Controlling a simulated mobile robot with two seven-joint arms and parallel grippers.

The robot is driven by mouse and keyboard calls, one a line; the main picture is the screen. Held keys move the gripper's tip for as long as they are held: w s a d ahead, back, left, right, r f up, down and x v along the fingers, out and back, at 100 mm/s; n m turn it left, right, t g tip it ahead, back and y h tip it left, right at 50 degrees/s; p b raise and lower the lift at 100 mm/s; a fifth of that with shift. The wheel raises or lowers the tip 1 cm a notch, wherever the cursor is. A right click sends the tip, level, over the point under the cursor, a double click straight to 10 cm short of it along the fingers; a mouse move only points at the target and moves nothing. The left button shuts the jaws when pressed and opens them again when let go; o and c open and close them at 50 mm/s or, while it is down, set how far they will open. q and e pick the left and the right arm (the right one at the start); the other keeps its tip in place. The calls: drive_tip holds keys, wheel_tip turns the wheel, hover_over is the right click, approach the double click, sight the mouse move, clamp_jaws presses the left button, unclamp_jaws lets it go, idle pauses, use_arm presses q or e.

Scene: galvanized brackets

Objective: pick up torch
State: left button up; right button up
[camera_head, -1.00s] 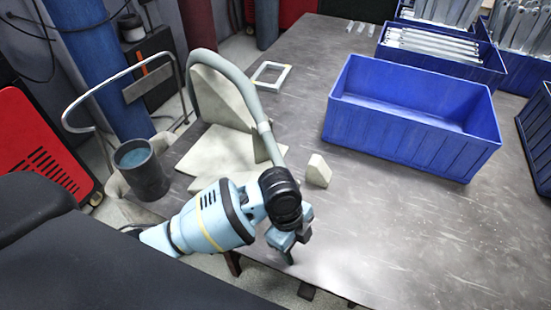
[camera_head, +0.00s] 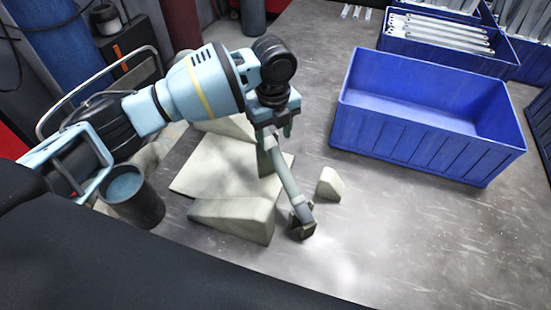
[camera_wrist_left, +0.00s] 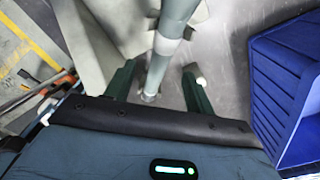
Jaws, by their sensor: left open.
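The torch (camera_head: 287,178) is a grey-green tube that slants down to a dark, boxy end near the table. My left gripper (camera_head: 275,125) is over the torch's upper visible part, pointing down. In the left wrist view, the torch (camera_wrist_left: 164,60) with a pale collar runs between the two green fingers of my open left gripper (camera_wrist_left: 158,72). I see gaps on both sides of it there, wider on the right. My right gripper is not in view.
Pale wedge blocks (camera_head: 232,217) and a flat plate lie beside the torch; a small pale block (camera_head: 329,184) stands to its right. A grey cup (camera_head: 134,200) is at the left. An empty blue bin (camera_head: 430,140) stands right. The front table is clear.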

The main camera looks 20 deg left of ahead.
sight(271, 142)
use_arm(q)
drive_tip(key=shift+w+a+r, duration=0.15)
drive_tip(key=shift+w+a, duration=0.3)
drive_tip(key=shift+s+d, duration=0.1)
wheel_tip(271, 142, down, 2)
drive_tip(key=shift+f, duration=0.1)
drive_tip(key=shift+w+a+f, duration=0.15)
drive_tip(key=shift+w+f, duration=0.05)
drive_tip(key=shift+f, duration=1.2)
drive_tip(key=shift+w+a+f, duration=0.1)
drive_tip(key=shift+w+f, duration=0.1)
drive_tip(key=shift+f, duration=1.15)
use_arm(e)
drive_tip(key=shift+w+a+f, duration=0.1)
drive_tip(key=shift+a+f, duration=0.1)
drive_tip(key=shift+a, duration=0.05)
use_arm(q)
drive_tip(key=c, duration=0.9)
drive_tip(key=shift+r, duration=0.1)
drive_tip(key=shift+c, duration=0.7)
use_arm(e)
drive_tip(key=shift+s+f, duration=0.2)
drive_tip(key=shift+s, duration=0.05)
